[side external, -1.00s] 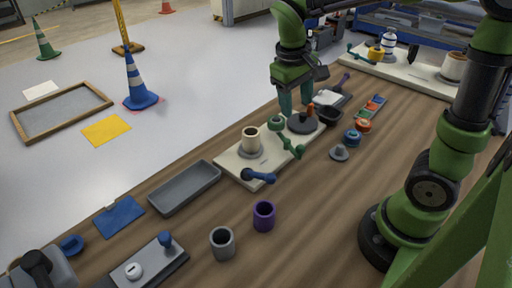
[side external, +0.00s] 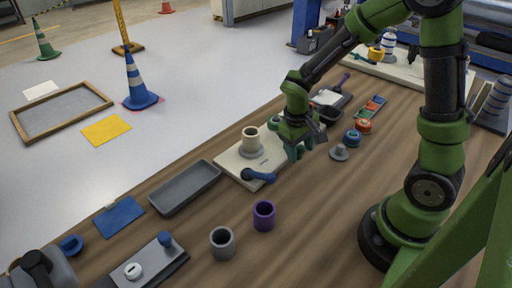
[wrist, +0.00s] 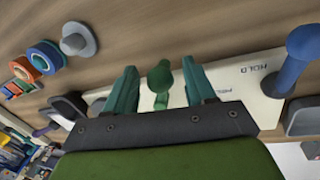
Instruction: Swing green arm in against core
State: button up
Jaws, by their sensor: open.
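The green arm (wrist: 159,78) shows in the wrist view as a knob on a short lever, between the two teal fingers of my gripper (wrist: 160,66). The fingers are apart, with a gap on each side of the knob. In the side view my gripper (side external: 296,152) is low over the right part of the cream board (side external: 229,160) and mostly hides the green arm. The core is not visible in the wrist view.
A blue arm (side external: 259,176) is at the board's front edge; its post (wrist: 293,58) stands by the word HOLD. A grey cone-shaped piece (side external: 339,153) and orange and blue rings (side external: 352,137) lie right. A grey tray (side external: 185,187) lies left. Purple and grey cups (side external: 263,215) stand in front.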

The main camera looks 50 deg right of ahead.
jog(key=shift+f, duration=0.25)
grip_shut()
jog(key=shift+s+d, duration=0.1)
jog(key=shift+d, duration=0.05)
dwell(0.4)
jog(key=shift+s+d+r+n+t, duration=0.15)
jog(key=shift+d+n, duration=0.3)
jog(key=shift+n, duration=0.35)
jog(key=shift+d+f+n+t, duration=0.1)
jog(key=shift+d+n+t, duration=0.1)
jog(key=shift+d+n, duration=0.45)
jog(key=shift+s+d+r+n+t, duration=0.15)
jog(key=shift+d+n, duration=0.1)
jog(key=shift+n, duration=0.7)
jog(key=shift+w+d+f+n+t, duration=0.15)
jog(key=shift+d+n, duration=0.45)
jog(key=shift+n, duration=0.4)
jog(key=shift+w+d+r+n+t, duration=0.15)
jog(key=shift+d+n, duration=0.4)
jog(key=shift+n, duration=0.45)
jog(key=shift+d+f, duration=0.1)
jog(key=shift+d, duration=0.05)
